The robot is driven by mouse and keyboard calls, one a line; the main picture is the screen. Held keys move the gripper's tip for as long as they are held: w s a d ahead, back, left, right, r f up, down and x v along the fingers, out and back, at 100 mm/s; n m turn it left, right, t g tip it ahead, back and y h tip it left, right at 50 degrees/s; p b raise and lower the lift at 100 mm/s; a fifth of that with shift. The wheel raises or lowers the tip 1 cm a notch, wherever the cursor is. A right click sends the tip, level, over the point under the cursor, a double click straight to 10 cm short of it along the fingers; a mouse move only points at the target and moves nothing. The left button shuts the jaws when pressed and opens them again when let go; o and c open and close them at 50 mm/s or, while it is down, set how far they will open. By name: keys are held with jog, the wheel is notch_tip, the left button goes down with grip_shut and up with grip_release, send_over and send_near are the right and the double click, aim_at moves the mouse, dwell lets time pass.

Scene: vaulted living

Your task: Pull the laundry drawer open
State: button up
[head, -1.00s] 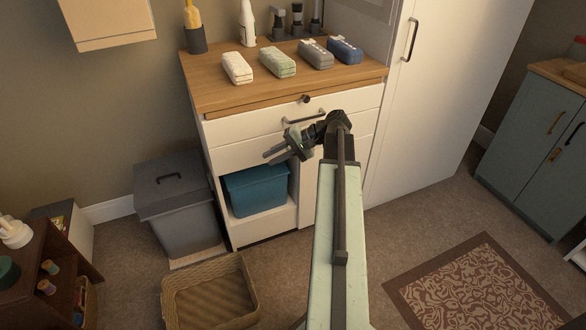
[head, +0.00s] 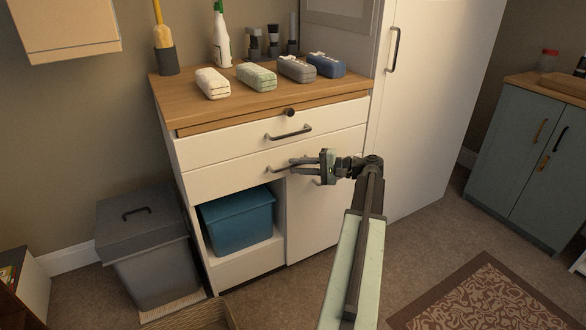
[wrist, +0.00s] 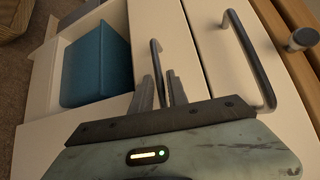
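The white cabinet has two drawer fronts, both shut; no label shows which is the laundry drawer. The upper drawer (head: 225,147) has a dark bar handle (head: 288,133), seen large at right in the wrist view (wrist: 247,58). The lower drawer (head: 225,178) has a similar bar handle (head: 276,169), partly hidden by my gripper (head: 296,165) in the head view. In the wrist view, this lower handle (wrist: 155,60) runs down between my fingertips (wrist: 162,80). The fingers are a little apart, one on each side of it. I cannot tell whether they touch it.
A blue bin (head: 238,220) sits in the open cubby below the drawers. A grey lidded bin (head: 150,255) stands left of the cabinet. Several packs and bottles stand on the wooden top (head: 190,98). A round dark knob (head: 289,112) sits above the upper handle.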

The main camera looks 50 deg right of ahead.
jog(key=shift+w+a+f, duration=0.1)
jog(key=shift+w+a, duration=0.25)
jog(key=shift+w, duration=0.25)
grip_shut()
dwell(0.9)
